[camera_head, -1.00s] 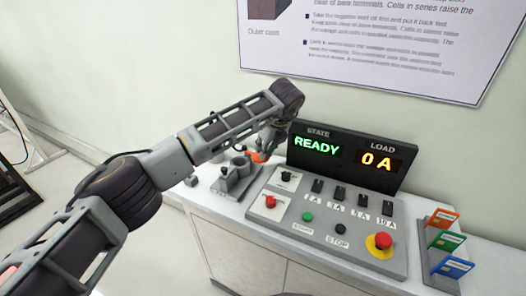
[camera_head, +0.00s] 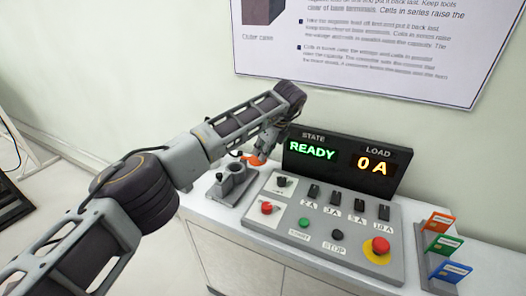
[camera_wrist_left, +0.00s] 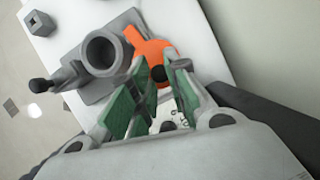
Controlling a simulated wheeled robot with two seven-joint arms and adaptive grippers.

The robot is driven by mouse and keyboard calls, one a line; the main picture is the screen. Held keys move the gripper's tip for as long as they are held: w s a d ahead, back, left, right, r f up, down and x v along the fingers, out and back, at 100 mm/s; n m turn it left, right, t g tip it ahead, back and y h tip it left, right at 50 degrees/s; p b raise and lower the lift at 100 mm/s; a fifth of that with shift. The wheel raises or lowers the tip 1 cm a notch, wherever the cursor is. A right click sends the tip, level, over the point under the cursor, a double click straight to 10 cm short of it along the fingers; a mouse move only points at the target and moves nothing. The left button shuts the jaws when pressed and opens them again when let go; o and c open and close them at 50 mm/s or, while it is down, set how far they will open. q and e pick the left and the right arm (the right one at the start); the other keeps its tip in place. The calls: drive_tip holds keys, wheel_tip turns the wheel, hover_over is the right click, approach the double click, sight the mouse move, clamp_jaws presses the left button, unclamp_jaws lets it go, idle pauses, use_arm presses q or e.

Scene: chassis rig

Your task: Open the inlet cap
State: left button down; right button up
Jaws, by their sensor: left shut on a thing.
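The inlet cap is an orange disc with a tab and a dark knob; it shows in the left wrist view (camera_wrist_left: 150,52) and as a small orange patch in the head view (camera_head: 254,160). My left gripper (camera_wrist_left: 160,82) is shut on the cap's dark knob, its green-padded fingers on either side of it. In the head view the gripper (camera_head: 262,155) is at the far end of my left arm, beside the display. The grey inlet (camera_wrist_left: 102,52) stands open beside the cap, its round mouth uncovered; it also shows in the head view (camera_head: 236,168). My right gripper is not in view.
A control panel (camera_head: 290,228) with switches, buttons and a red stop knob lies right of the inlet. Behind it a display (camera_head: 345,162) reads READY and 0 A. A rack with coloured cards (camera_head: 443,245) stands at the right. A small grey block (camera_wrist_left: 40,22) sits beyond the inlet.

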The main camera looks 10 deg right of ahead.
use_arm(q)
drive_tip(key=shift+a, duration=0.1)
drive_tip(key=c, duration=1.3)
unclamp_jaws()
drive_tip(key=shift+c, duration=0.2)
drive_tip(key=shift+r, duration=0.1)
drive_tip(key=v, duration=1.1)
drive_tip(key=shift+r, duration=0.35)
drive_tip(key=shift+s, duration=0.1)
